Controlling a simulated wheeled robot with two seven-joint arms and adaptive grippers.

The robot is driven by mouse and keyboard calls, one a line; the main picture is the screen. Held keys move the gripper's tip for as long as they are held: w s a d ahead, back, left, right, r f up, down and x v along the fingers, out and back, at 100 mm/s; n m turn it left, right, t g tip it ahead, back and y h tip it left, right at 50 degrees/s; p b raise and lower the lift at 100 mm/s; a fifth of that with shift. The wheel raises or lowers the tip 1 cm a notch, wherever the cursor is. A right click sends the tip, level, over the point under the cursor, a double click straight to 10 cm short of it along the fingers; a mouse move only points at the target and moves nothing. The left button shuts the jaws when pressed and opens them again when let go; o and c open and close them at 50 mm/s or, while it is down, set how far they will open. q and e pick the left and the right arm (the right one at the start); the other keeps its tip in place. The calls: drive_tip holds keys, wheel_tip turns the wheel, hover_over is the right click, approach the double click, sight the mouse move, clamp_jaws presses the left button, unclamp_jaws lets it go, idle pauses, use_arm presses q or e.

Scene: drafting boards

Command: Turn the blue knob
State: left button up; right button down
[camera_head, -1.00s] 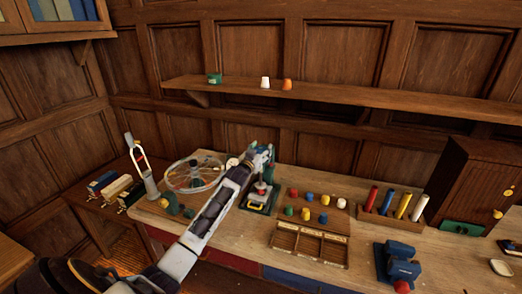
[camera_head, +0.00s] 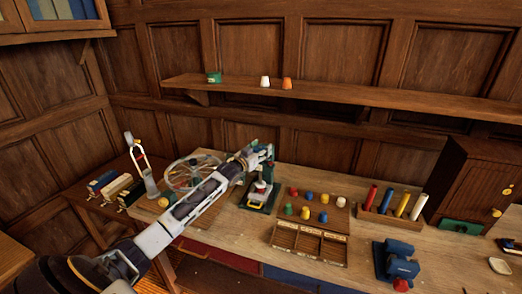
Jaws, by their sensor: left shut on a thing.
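My left gripper (camera_head: 264,151) is at the top of a small device with a green base (camera_head: 257,207) on the workbench. It is shut on a small bluish part there, which looks like the blue knob. The fingers and my wrist cover most of that part, so its angle does not show. A red piece and a pale piece sit lower on the same device. My right gripper is not in view.
Several coloured pegs stand on a board (camera_head: 341,212) right of the device, behind a wooden compartment tray (camera_head: 309,243). A spoked wheel (camera_head: 180,172) stands left. A blue machine (camera_head: 397,262) is front right. A cabinet (camera_head: 474,185) stands far right.

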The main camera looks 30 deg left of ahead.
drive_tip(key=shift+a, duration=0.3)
use_arm(q)
drive_tip(key=o, duration=1)
drive_tip(key=shift+o, duration=0.2)
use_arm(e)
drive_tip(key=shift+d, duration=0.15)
use_arm(q)
drive_tip(key=shift+s, duration=0.9)
drive_tip(key=s, duration=1)
drive_tip(key=shift+a, duration=0.2)
drive_tip(key=shift+s, duration=0.1)
drive_tip(key=shift+f, duration=0.1)
